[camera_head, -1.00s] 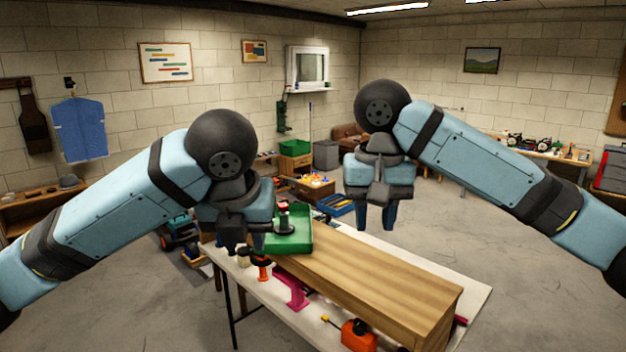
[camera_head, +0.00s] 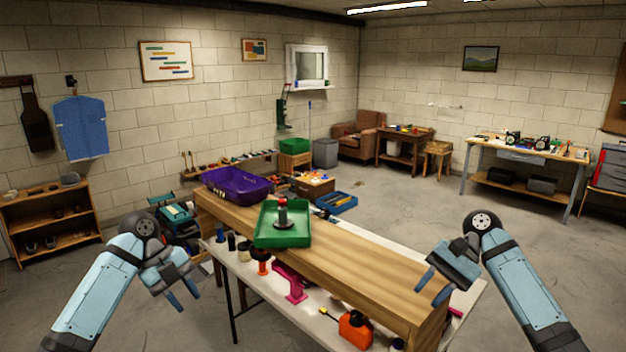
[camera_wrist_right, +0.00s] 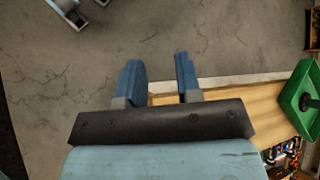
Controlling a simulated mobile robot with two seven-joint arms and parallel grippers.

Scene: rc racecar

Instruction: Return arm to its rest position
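My left gripper (camera_head: 183,297) is at the lower left of the head view, left of the table and clear of it. Its two fingers are apart and nothing is between them. My right gripper (camera_head: 430,289) is at the lower right, over the near right end of the wooden bench. Its fingers are apart and empty; the right wrist view also shows the open fingers (camera_wrist_right: 159,80) with bare floor and the bench edge beyond.
A green tray (camera_head: 297,240) holding a dark and red part stands on the wooden bench (camera_head: 370,277), with a purple crate (camera_head: 223,196) behind it. A white table (camera_head: 262,291) carries an orange container (camera_head: 355,329) and a magenta part (camera_head: 290,282).

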